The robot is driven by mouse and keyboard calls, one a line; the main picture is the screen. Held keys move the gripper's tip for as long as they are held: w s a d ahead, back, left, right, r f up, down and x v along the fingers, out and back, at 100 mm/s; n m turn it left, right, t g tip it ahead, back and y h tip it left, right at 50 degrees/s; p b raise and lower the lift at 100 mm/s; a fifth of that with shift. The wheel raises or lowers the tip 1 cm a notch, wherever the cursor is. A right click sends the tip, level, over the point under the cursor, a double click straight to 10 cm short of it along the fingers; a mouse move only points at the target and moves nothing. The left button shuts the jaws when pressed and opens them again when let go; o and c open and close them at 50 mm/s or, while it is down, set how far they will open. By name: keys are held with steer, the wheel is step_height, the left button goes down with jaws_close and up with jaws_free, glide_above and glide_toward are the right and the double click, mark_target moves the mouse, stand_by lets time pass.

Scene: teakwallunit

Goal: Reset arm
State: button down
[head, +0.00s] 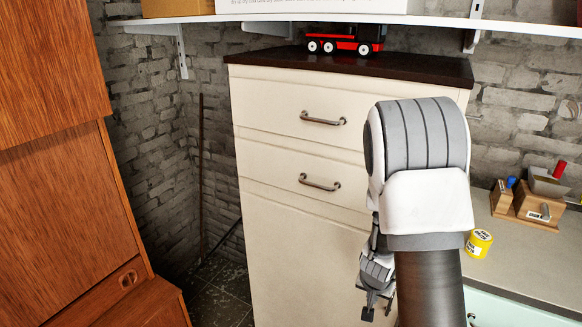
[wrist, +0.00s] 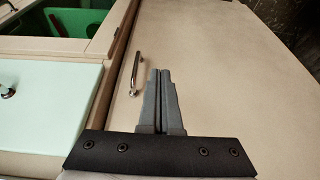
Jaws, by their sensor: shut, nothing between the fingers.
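My gripper (head: 377,305) hangs low at the end of my arm in the head view, in front of the cream cabinet (head: 295,240). In the wrist view my gripper (wrist: 161,75) has its two grey fingers together, with nothing between them. The fingers point along the cabinet's cream front (wrist: 215,60). A metal handle (wrist: 136,72) on that front shows just left of the fingertips. I cannot tell whether the fingertips touch the front. In the head view my arm covers the right part of the cabinet.
A teak wall unit (head: 50,180) stands on the left. A red and black toy truck (head: 345,40) sits on the cabinet top under a white shelf (head: 400,19). A counter (head: 530,260) on the right holds a yellow tin (head: 479,243). A pale green drawer (wrist: 45,105) is beside the cabinet.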

steer(key=s+a+r+n+y+p, duration=0.1)
steer(key=a+r, duration=0.2)
steer(key=r, duration=0.4)
steer(key=s+a+r+n+t+y, duration=0.1)
steer(key=s+a+r, duration=0.15)
steer(key=r, duration=0.45)
steer(key=s+a+r+n+y+p, duration=0.1)
steer(key=a+r, duration=0.3)
steer(key=r, duration=0.3)
steer(key=s+a+r+n+p, duration=0.2)
steer(key=s+r+n, duration=0.1)
steer(key=s+r, duration=0.9)
steer(key=s, duration=0.4)
steer(key=shift+s+r+n+t+h, duration=0.3)
steer(key=shift+r+n+t+h, duration=0.1)
